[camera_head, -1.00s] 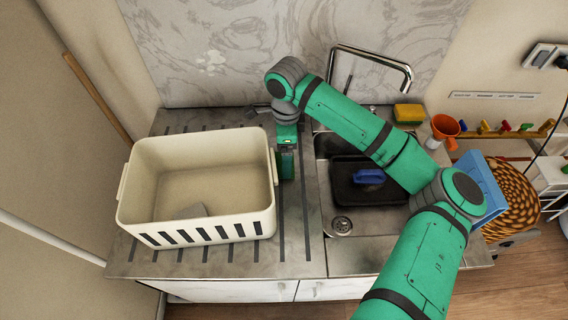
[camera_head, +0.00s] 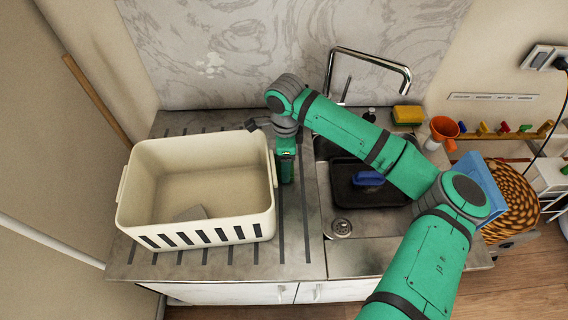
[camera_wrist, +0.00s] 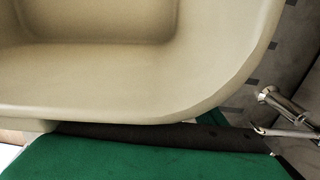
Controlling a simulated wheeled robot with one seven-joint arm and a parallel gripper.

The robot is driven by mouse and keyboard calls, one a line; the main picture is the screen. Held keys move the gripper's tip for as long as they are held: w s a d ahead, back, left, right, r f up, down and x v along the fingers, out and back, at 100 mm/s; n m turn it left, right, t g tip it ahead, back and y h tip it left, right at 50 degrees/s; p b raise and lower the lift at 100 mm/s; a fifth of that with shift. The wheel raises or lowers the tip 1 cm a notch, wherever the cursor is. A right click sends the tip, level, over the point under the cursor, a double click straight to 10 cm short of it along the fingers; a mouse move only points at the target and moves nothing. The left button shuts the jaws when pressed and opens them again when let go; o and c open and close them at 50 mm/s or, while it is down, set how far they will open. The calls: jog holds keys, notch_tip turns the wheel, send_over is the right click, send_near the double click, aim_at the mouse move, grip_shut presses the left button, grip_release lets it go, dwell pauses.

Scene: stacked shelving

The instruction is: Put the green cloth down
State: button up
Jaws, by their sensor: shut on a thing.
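My gripper (camera_head: 285,150) points down just right of the cream tub, over the ribbed drainboard. It is shut on the green cloth (camera_head: 286,172), which shows only as a small dark-green patch below it. The tub's wall and my gripper partly hide the cloth, and I cannot tell whether it touches the counter. In the wrist view, a broad green surface fills the bottom edge; I cannot tell whether it is the cloth or part of my arm. The fingertips are not clear there.
The cream tub (camera_head: 262,205) stands close left of my gripper; its wall also shows in the wrist view (camera_wrist: 225,75). A sink with a black tray (camera_head: 355,202) and blue brush (camera_head: 368,178) lies right. The faucet (camera_head: 405,72) rises behind. Narrow drainboard room (camera_head: 300,235) is clear.

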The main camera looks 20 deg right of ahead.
jog(key=shift+r, duration=0.1)
notch_tip(320, 180, up, 28)
dwell(0.7)
jog(key=shift+w, duration=0.1)
